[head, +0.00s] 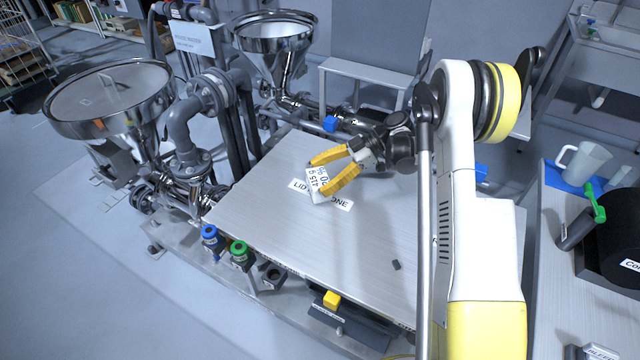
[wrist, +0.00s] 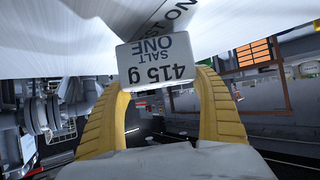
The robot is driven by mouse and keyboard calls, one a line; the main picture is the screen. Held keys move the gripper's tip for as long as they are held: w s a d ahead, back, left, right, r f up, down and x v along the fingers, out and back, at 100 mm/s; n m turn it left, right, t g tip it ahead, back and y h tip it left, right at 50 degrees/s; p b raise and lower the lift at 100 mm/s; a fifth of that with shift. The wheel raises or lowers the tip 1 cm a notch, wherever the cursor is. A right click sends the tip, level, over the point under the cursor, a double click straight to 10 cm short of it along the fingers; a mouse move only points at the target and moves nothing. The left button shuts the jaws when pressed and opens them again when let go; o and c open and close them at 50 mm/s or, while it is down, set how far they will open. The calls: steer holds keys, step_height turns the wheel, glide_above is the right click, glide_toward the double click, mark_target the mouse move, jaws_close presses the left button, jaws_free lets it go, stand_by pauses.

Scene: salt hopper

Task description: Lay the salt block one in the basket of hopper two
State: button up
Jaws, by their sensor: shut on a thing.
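The salt block one (head: 318,184) is a small white block, printed "SALT ONE 415 g" in the wrist view (wrist: 157,60). My gripper (head: 322,175) has yellow fingers, which also show on both sides of the block in the wrist view (wrist: 162,95). It is shut on the block, over the grey table's "LID ... ONE" label. I cannot tell whether the block touches the table. One steel hopper (head: 112,92) stands at the left with a grey, flat-looking top. Another steel hopper (head: 272,32) stands at the back with an open funnel. I cannot read which is hopper two.
The grey table (head: 300,240) is mostly clear, with a small dark piece (head: 397,265) near its front. Blue (head: 209,232) and green (head: 239,250) knobs line its front-left edge. A grey pipe (head: 180,130) rises beside the left hopper. A jug (head: 583,162) stands at right.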

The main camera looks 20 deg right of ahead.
steer(key=shift+f, duration=0.8)
steer(key=shift+r, duration=0.1)
steer(key=o, duration=1.4)
